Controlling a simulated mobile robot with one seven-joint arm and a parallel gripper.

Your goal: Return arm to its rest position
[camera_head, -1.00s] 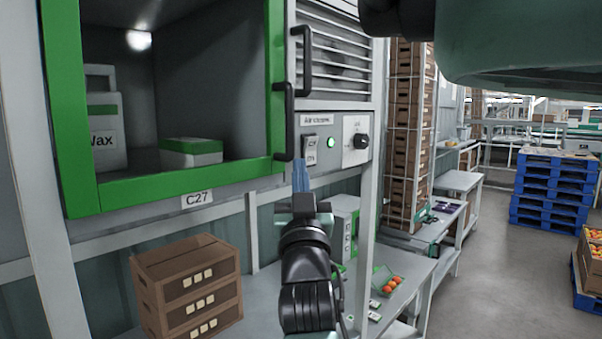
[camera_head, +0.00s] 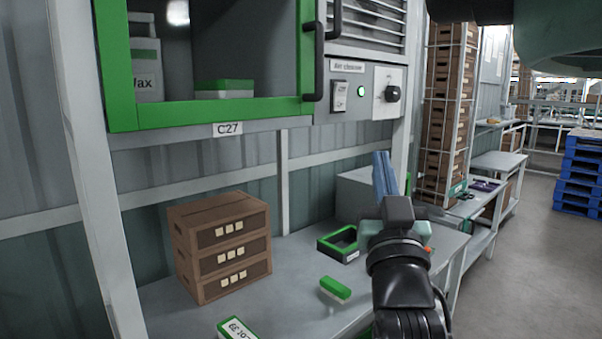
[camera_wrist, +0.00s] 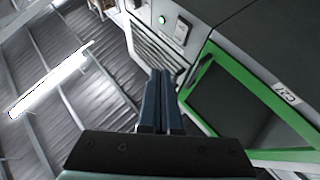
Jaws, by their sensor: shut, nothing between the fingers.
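My gripper (camera_head: 384,174) is at right of centre in the head view, with its blue fingers pointing up and held together, empty. It is raised in front of the workbench, and the black wrist below it hides part of the bench. In the wrist view my gripper (camera_wrist: 158,90) points up toward the air cleaner's slatted front, with its two dark blue fingers side by side. The air cleaner panel (camera_head: 360,92) with its switch, green light and knob is behind and above the fingers.
The green-framed cabinet (camera_head: 212,112) labelled C27 hangs at upper left. Blue pallets (camera_head: 582,170) stand on the floor at right.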

